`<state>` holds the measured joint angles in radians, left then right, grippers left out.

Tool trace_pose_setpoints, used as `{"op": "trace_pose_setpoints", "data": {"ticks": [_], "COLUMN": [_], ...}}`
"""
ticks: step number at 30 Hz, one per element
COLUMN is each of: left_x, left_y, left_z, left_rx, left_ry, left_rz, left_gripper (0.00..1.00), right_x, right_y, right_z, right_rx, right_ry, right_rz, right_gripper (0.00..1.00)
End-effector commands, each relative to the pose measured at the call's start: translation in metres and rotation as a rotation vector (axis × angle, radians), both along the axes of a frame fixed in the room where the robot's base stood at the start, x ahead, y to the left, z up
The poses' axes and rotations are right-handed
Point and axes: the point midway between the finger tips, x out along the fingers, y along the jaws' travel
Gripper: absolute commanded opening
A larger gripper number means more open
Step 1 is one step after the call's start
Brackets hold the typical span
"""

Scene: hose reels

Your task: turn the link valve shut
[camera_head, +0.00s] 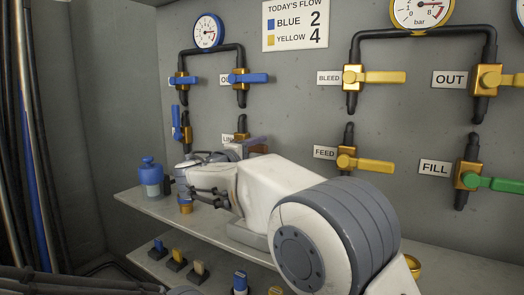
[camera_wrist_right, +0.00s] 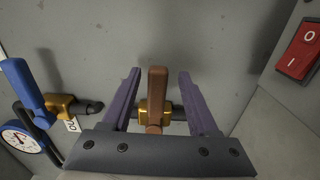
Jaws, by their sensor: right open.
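The link valve (camera_wrist_right: 143,108) has a gold body and a brown-orange handle (camera_wrist_right: 157,85), seen in the right wrist view. The handle appears to lie across the dark pipe. In the head view the handle (camera_head: 259,149) shows only in part behind my right arm, beside the partly covered LINK label (camera_head: 229,139). My right gripper (camera_wrist_right: 156,80) is open, with one purple finger on each side of the handle and a visible gap to each. In the head view one purple finger (camera_head: 255,141) shows near the valve. My left gripper is not in view.
Blue valves (camera_head: 243,78) and a blue gauge (camera_head: 208,31) are above; yellow valves (camera_head: 362,163) are on the right. A shelf (camera_head: 138,204) below holds a blue bottle (camera_head: 151,176). A red switch (camera_wrist_right: 299,50) shows in the right wrist view.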

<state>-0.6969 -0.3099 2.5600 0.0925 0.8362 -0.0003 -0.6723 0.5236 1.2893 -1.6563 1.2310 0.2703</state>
Motion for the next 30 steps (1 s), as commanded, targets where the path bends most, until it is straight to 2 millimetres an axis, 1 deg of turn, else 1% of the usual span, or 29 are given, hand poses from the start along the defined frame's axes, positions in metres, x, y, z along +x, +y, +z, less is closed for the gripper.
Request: {"op": "trace_pose_setpoints", "data": {"ticks": [1,6,9,13,18,30], "left_x": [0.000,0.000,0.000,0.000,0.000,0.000], "left_y": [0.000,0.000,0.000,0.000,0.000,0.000], "left_z": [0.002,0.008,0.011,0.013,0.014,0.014], "left_rx": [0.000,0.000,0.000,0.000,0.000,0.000], "left_ry": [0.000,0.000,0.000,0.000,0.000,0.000], "left_rz": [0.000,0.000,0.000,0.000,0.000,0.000], "left_gripper": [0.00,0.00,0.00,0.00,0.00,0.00], "right_x": [-0.009,-0.039,-0.054,-0.069,-0.078,-0.078], "right_y": [0.006,0.025,0.034,0.043,0.048,0.049], "right_z": [0.002,0.002,0.002,0.001,0.000,0.000], "right_rx": [0.000,0.000,0.000,0.001,0.002,0.002], "right_ry": [0.000,0.001,0.001,0.001,0.000,0.000], "right_rz": [0.004,0.005,0.005,0.003,0.001,0.002], "right_gripper": [0.60,0.60,0.60,0.60,0.60,0.60]}}
